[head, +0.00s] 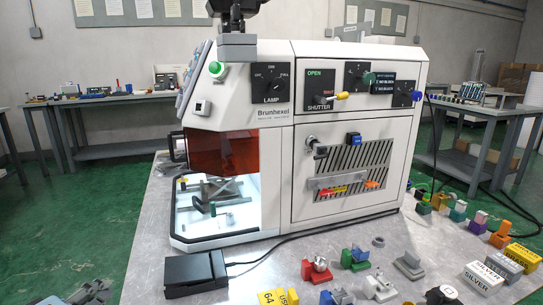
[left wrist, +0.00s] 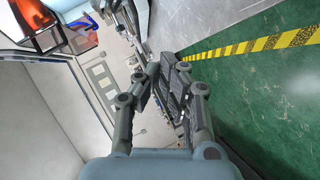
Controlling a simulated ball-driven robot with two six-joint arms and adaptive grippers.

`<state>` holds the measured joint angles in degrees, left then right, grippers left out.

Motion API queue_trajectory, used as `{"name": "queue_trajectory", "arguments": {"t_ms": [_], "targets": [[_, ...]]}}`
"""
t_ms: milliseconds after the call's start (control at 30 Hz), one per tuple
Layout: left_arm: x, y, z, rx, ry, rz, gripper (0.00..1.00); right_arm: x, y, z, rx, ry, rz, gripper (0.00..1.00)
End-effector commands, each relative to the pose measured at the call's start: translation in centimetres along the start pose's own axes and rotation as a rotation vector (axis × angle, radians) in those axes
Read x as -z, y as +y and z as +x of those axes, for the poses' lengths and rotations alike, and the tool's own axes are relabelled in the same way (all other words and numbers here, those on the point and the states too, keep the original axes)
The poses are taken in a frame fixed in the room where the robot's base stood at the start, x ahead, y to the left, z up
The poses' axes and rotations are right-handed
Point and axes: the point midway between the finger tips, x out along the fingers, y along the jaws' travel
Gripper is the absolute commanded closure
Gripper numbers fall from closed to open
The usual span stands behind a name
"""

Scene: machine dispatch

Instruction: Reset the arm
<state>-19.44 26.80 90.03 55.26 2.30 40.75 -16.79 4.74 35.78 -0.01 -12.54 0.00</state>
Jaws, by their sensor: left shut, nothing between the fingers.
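My left gripper (head: 90,292) shows at the bottom left corner of the head view, partly cut off by the frame edge, left of the black box on the table. In the left wrist view its dark fingers (left wrist: 178,85) are together, with nothing between them. My right gripper is in neither view. The white Brunhexel machine (head: 273,138) stands on the grey table, apart from the gripper. Its orange-red window (head: 225,152) is raised above a lit, open chamber.
A black box (head: 195,274) with a cable lies in front of the machine. Several coloured parts (head: 316,270) and yellow and white labelled blocks (head: 484,276) cover the table's front right. Green floor (head: 95,215) with striped tape (left wrist: 250,45) lies beside the table.

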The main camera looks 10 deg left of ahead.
Motion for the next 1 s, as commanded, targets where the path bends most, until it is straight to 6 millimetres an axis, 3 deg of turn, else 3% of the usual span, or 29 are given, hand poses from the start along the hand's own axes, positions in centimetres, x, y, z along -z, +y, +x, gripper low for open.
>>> {"name": "queue_trajectory", "arguments": {"t_ms": [267, 367, 467, 600, 700, 800, 1000], "targets": [[-2.6, -8.7, -1.2, 0.176, -0.042, 0.204, 1.0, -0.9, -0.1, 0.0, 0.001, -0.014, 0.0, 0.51], [-4.3, -13.0, -2.4, 0.266, -0.083, 0.309, 1.0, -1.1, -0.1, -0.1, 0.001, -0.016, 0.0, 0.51], [-7.2, -18.9, -4.7, 0.386, -0.166, 0.452, 1.0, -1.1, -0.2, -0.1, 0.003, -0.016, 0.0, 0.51], [-12.7, -27.7, -10.1, 0.56, -0.365, 0.687, 1.0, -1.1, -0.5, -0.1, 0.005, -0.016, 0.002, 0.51], [-16.8, -32.5, -14.7, 0.647, -0.534, 0.834, 1.0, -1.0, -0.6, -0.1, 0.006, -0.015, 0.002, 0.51], [-20.5, -35.9, -19.3, 0.701, -0.703, 0.958, 1.0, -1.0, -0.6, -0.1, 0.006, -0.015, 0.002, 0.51], [-26.8, -40.0, -28.1, 0.733, -1.03, 1.145, 1.0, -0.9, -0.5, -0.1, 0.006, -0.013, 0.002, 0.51]]}}
